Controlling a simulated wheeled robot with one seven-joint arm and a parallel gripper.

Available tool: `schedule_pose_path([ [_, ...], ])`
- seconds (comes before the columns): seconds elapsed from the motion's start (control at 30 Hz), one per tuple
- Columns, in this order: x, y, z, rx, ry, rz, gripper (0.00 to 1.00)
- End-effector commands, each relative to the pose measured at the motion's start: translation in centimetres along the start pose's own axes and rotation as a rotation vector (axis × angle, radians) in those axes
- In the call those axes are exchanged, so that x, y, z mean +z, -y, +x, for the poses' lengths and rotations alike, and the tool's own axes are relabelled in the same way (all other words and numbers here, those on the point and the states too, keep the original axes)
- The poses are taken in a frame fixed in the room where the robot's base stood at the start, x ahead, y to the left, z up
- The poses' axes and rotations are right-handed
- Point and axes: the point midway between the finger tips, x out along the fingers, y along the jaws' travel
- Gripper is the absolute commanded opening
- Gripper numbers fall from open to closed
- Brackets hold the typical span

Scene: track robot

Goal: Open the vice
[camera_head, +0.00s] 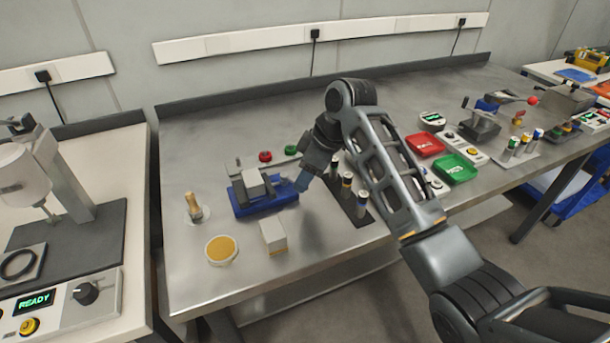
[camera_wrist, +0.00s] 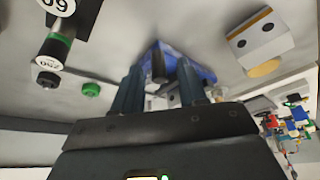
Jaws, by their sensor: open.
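The vice (camera_head: 265,203) has a blue base and grey jaws, and it sits on the left part of the metal workbench. My gripper (camera_head: 302,182) is at the right end of the vice, pointing down toward it. In the wrist view the open fingers (camera_wrist: 158,85) stand on either side of a dark rod-like part (camera_wrist: 158,68), which looks like the vice handle. The blue base (camera_wrist: 200,73) shows behind them. I cannot tell whether either finger touches the rod. The gap between the vice jaws is too small to judge.
A cream block (camera_head: 272,237), a yellow round dish (camera_head: 221,250) and a brass piece (camera_head: 194,210) stand near the vice. Red (camera_head: 265,156) and green (camera_head: 291,150) buttons are behind it. Several cylinders (camera_head: 347,188) stand close to the right, under my arm.

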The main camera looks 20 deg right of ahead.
Motion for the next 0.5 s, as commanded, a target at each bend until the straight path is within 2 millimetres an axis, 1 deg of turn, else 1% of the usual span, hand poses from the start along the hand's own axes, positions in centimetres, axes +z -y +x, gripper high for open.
schedule_pose_path([
  [0.13,0.02,0.02,0.81,0.000,0.000,0.000,0.42],
  [0.37,0.01,-0.01,0.92,0.001,-0.001,0.000,0.42],
  [0.4,0.01,-0.01,0.91,0.001,-0.001,0.000,0.41],
  [0.5,0.00,-0.02,0.89,0.001,-0.001,0.000,0.31],
])
